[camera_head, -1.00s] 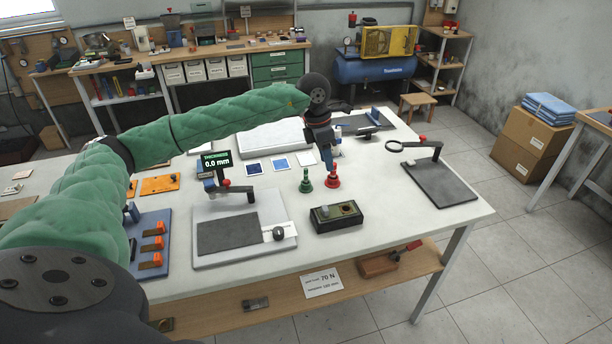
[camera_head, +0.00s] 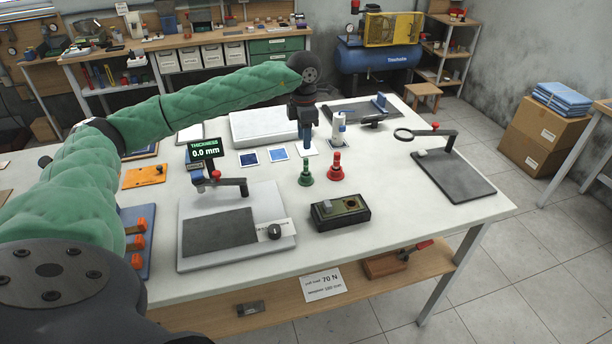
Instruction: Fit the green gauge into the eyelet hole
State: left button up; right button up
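The green gauge (camera_head: 306,174) stands upright on the white table, left of the similar red gauge (camera_head: 336,168). My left gripper (camera_head: 306,148) comes down from above with its blue fingers pointing straight down, close above or just behind the green gauge's top. I cannot tell whether it touches the gauge or how far apart its fingers are. A black box (camera_head: 325,217) with a round opening (camera_head: 350,204) on top sits in front of the gauges. I cannot tell whether that opening is the eyelet hole. My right gripper is out of view.
A thickness tester (camera_head: 190,250) with a 0.0 mm display (camera_head: 205,150) stands at left. A magnifier stand (camera_head: 458,180) is at right. A white cylindrical object (camera_head: 338,130) stands behind the red gauge. The table between box and magnifier is clear.

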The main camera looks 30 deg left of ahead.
aim_at(306, 159)
pick_arm(q)
jog(key=shift+s+f+b, duration=0.15)
jog(key=shift+f+b, duration=0.15)
jog(key=shift+f, duration=0.4)
jog(key=shift+f+p, duration=0.5)
jog(key=shift+f, duration=0.7)
jog(key=f+p, duration=0.2)
jog(key=f, duration=0.1)
jog(key=f+p, duration=0.1)
jog(key=shift+w+d+f, duration=0.15)
jog(key=shift+w, duration=0.2)
jog(key=shift+f, duration=0.5)
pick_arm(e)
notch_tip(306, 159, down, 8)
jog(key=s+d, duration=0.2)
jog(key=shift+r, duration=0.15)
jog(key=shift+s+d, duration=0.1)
pick_arm(q)
grip_shut()
